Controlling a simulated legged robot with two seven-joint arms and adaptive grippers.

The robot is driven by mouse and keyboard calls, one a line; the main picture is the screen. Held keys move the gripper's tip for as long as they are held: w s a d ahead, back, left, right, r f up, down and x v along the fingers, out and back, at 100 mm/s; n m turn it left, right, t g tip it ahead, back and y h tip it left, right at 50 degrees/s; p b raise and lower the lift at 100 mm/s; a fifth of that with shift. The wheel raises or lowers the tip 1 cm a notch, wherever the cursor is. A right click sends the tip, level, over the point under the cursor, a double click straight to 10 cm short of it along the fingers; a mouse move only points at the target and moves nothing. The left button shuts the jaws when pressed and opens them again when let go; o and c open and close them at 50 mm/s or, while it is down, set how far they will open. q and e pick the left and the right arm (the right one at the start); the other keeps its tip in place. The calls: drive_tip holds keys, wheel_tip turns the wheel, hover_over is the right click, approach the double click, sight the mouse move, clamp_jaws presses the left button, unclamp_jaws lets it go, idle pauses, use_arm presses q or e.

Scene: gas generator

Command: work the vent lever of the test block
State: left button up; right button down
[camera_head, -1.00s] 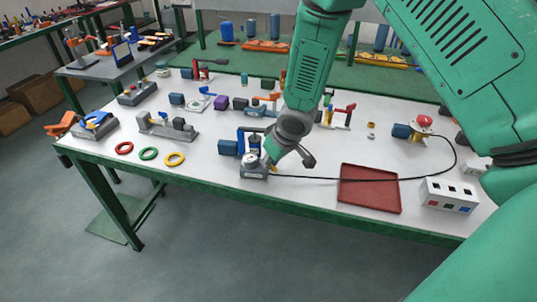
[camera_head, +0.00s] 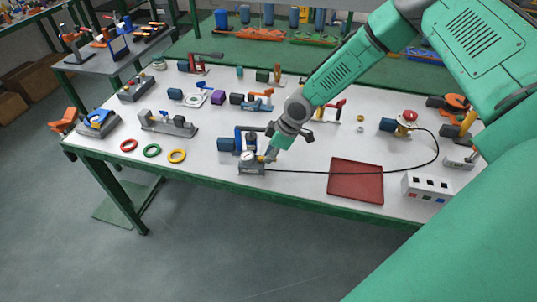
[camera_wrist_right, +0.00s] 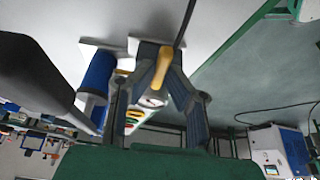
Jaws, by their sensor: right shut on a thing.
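The test block (camera_head: 251,167) is a small grey block with a round gauge on top, near the front edge of the white table. Its yellow vent lever (camera_wrist_right: 161,68) shows clearly in the right wrist view, between the fingers of my right gripper (camera_wrist_right: 158,88). In the head view my right gripper (camera_head: 269,153) is at the right side of the block and hides most of the lever. It is shut on the yellow lever. A black hose (camera_head: 305,172) leaves the block to the right. My left gripper is not in view.
A blue valve body (camera_head: 228,144) stands close behind the block. A red tray (camera_head: 356,181) and a white socket box (camera_head: 427,186) lie to the right. Red, green and yellow rings (camera_head: 152,150) lie to the left.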

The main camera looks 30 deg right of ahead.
drive_tip(key=shift+s+d+f, duration=0.15)
drive_tip(key=shift+s+f, duration=0.05)
drive_tip(key=shift+f, duration=0.05)
drive_tip(key=c, duration=1.7)
unclamp_jaws()
drive_tip(key=shift+c, duration=0.2)
drive_tip(key=shift+o, duration=0.7)
drive_tip(key=shift+w+d, duration=0.1)
drive_tip(key=shift+w, duration=0.1)
drive_tip(key=shift+r, duration=0.3)
drive_tip(key=v, duration=1.1)
drive_tip(key=shift+d, duration=0.25)
